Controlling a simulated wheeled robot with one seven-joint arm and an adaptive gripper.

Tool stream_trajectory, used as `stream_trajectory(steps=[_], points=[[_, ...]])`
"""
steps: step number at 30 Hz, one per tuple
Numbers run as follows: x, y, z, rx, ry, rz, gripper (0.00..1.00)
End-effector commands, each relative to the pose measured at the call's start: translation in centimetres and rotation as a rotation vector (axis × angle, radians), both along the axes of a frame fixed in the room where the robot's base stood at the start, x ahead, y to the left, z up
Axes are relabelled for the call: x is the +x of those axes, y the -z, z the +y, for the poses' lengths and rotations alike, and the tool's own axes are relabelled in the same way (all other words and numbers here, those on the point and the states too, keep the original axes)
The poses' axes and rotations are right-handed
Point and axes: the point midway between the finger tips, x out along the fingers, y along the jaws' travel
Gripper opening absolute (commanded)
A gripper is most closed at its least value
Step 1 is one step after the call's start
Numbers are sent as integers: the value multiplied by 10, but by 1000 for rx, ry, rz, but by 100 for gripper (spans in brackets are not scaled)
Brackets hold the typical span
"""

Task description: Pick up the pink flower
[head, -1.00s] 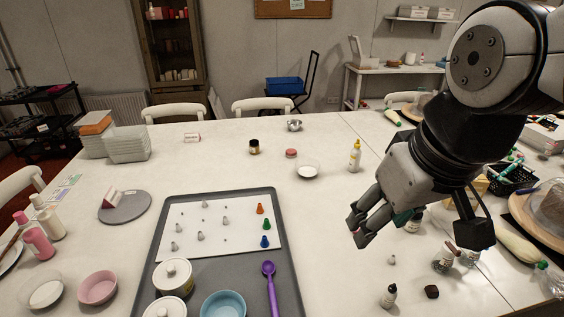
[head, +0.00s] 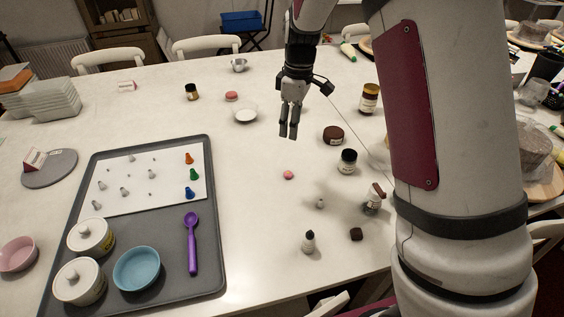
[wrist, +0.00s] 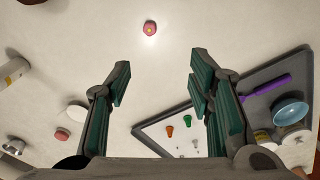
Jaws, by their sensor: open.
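The pink flower (head: 288,174) is a small pink piece lying on the bare white table, right of the grey tray. In the wrist view the flower (wrist: 150,28) shows a yellow centre, near the top and ahead of the space between the fingers. My gripper (head: 289,135) points down over the table, behind the flower in the head view and apart from it. In the wrist view its two green-padded fingers (wrist: 162,75) are spread wide, with nothing between them.
The grey tray (head: 215,270) holds piping tips, pots, a blue bowl and a purple scoop. Right of the flower stand a dark-capped jar (head: 348,161), a brown jar (head: 333,135) and small bottles. A white dish (head: 245,115) sits left of my gripper. Table around the flower is clear.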

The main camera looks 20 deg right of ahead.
Motion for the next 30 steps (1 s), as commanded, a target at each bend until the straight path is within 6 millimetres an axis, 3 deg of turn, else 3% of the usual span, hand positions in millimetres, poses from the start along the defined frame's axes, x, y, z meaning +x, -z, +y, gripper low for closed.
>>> stream_trajectory(steps=[1,6,14,24,30], points=[[10,20,0,-12,-37,16,48],[30,59,-1,-37,-141,39,48],[37,89,-1,-48,-190,52,48],[36,149,-1,-48,-188,52,48],[37,163,-1,-47,-188,49,48]])
